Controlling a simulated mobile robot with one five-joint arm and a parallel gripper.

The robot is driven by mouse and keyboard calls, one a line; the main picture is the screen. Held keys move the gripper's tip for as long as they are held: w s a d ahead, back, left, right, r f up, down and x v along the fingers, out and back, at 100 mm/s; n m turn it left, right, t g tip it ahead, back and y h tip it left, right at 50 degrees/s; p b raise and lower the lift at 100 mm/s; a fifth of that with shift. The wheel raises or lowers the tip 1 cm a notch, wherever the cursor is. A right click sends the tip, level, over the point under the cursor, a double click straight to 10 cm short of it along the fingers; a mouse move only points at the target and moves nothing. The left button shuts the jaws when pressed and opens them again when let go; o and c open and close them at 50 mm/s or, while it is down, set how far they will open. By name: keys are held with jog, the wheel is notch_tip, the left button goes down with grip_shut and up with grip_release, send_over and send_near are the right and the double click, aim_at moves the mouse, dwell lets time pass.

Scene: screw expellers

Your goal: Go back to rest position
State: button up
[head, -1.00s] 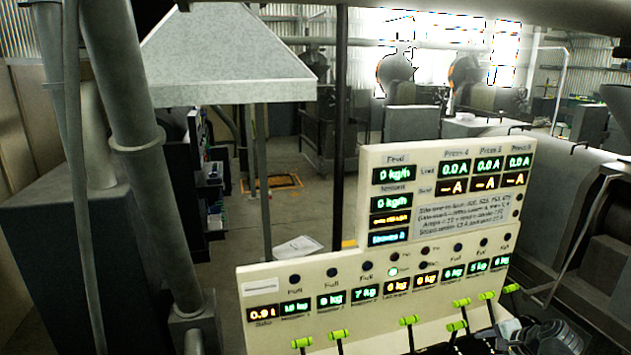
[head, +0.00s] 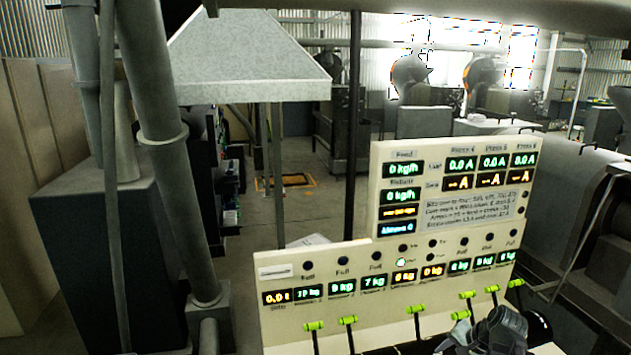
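My gripper (head: 494,332) shows at the bottom right of the head view, a dark grey shape in front of the control panel's lower right. Its fingers are small and blurred there, so I cannot tell whether it is open or shut. No held object can be made out. The cream control panel (head: 330,255) has lit displays and several levers with green handles along its bottom edge. One green handle (head: 460,314) is just left of my gripper and lower than its neighbours. I cannot tell whether the gripper touches a lever.
A grey pipe (head: 165,160) and a dark cabinet (head: 120,260) stand at the left. A grey hood (head: 250,60) hangs behind. Dark machinery (head: 570,250) stands at the right. Open floor (head: 310,220) shows behind the panel.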

jog(key=s+a+f+n+g+h, duration=0.15)
jog(key=a+n, duration=0.35)
jog(key=a, duration=0.5)
jog(key=s+a+f+n+g+h, duration=0.1)
jog(key=a+f+n+g, duration=0.3)
jog(key=a, duration=0.7)
jog(key=shift+n+t, duration=0.35)
jog(key=shift+n, duration=0.05)
jog(key=f+b, duration=0.3)
jog(key=b, duration=0.1)
jog(key=s+f+b, duration=0.1)
jog(key=f+b, duration=0.2)
jog(key=b, duration=0.1)
jog(key=s+f+b, duration=0.1)
jog(key=f+b, duration=0.3)
jog(key=b, duration=0.1)
jog(key=shift+d, duration=0.3)
jog(key=shift+r, duration=0.15)
